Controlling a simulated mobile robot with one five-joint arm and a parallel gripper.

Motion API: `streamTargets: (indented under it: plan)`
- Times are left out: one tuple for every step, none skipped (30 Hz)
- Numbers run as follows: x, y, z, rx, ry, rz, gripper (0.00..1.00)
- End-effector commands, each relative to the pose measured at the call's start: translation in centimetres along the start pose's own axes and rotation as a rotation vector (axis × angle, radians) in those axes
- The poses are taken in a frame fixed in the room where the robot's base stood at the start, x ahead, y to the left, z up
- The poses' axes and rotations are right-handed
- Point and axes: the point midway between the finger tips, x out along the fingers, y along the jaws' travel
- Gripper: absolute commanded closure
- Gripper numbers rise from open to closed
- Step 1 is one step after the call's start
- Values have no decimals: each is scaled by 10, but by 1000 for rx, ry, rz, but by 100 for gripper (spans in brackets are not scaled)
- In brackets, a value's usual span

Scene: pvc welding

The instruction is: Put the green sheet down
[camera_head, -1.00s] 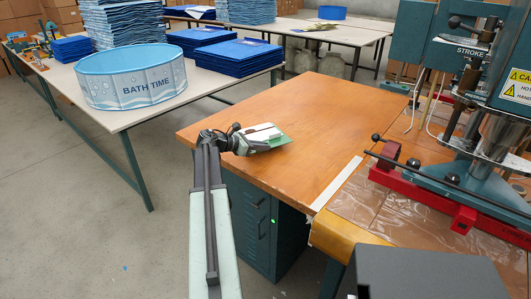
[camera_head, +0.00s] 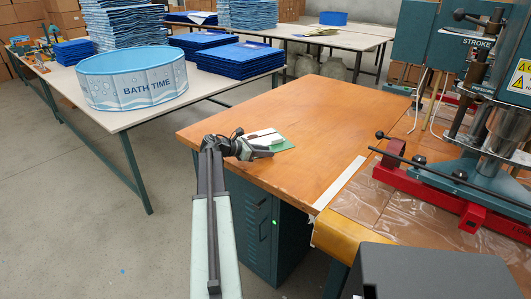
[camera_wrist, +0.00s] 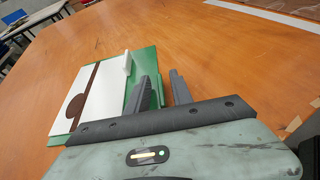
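The green sheet (camera_wrist: 146,62) appears to lie flat on the wooden table near its left edge. It carries a white panel (camera_wrist: 103,88) with a brown stripe and a small upright white piece (camera_wrist: 127,62). In the head view the green sheet (camera_head: 284,147) shows beside my gripper (camera_head: 268,150). In the wrist view my gripper (camera_wrist: 166,88) has its two fingers apart. The left finger overlaps the sheet's right edge, with a green strip showing in the gap; the right finger is over bare wood. Contact with the sheet cannot be made out.
The wooden table (camera_head: 300,110) is clear behind and right of the sheet. A teal and red welding machine (camera_head: 480,170) stands at the right. A round blue "Bath Time" tub (camera_head: 130,80) and blue stacks (camera_head: 240,57) sit on a grey table at the left.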

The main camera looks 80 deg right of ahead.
Motion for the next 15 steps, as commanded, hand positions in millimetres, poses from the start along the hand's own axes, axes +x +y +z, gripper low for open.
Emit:
streamTargets:
  plan:
    - [0,0,0,0,0,0,71]
    - [0,0,0,0,0,0,71]
    - [0,0,0,0,0,0,71]
    - [0,0,0,0,0,0,71]
    - [0,0,0,0,0,0,71]
    - [0,0,0,0,0,-1,71]
    - [0,0,0,0,0,-1,71]
    - [0,0,1,0,0,-1,71]
    - [-1,0,3,0,0,-1,71]
    - [-2,0,5,0,0,-1,71]
    - [-4,0,5,0,0,0,71]
    - [-11,0,5,0,0,1,71]
    - [-17,0,6,0,0,2,71]
    - [-23,-1,7,0,0,1,71]
    - [-33,-1,7,-1,0,2,71]
